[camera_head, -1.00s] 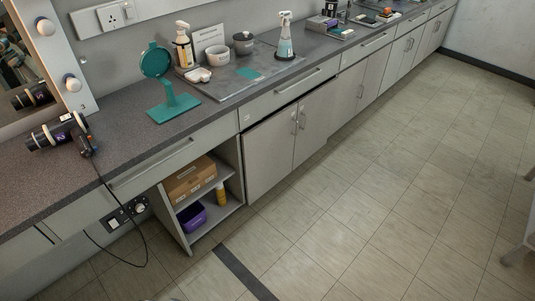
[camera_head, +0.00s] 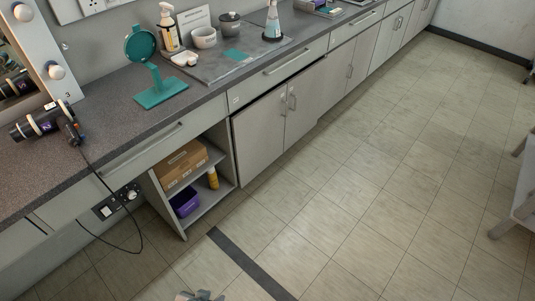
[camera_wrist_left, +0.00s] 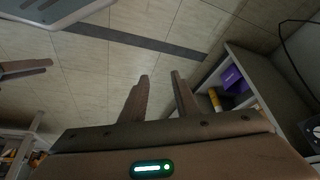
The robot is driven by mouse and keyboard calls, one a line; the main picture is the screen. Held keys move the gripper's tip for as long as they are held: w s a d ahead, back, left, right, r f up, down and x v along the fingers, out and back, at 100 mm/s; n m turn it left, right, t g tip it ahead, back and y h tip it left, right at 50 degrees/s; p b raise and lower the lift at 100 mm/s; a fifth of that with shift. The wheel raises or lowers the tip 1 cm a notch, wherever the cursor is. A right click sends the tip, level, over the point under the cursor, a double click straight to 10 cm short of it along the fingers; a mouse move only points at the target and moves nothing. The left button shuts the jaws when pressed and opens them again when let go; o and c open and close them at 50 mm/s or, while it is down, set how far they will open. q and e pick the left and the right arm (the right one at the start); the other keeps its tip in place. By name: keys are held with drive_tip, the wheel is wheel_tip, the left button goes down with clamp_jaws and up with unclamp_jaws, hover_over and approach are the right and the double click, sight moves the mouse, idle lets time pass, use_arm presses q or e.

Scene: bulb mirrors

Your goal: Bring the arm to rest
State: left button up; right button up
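My left gripper (camera_head: 200,295) shows at the bottom edge of the head view, above the floor, with only its tip end in frame. In the left wrist view its two fingers (camera_wrist_left: 159,74) stand apart with nothing between them, so it is open and empty. It is out over the floor, clear of the counter (camera_head: 105,130) and the open shelf unit.
The tiled floor (camera_head: 350,210) is largely clear.

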use_arm(q)
drive_tip(key=s+d+f+t+h, duration=0.1)
drive_tip(key=s+d+f+t, duration=0.1)
drive_tip(key=f, duration=1.5)
drive_tip(key=shift+s+d+f, duration=0.15)
drive_tip(key=shift+s+d, duration=0.3)
drive_tip(key=shift+d, duration=0.1)
use_arm(e)
drive_tip(key=shift+s+a+f, duration=0.15)
drive_tip(key=shift+s+a, duration=0.3)
drive_tip(key=shift+s, duration=0.25)
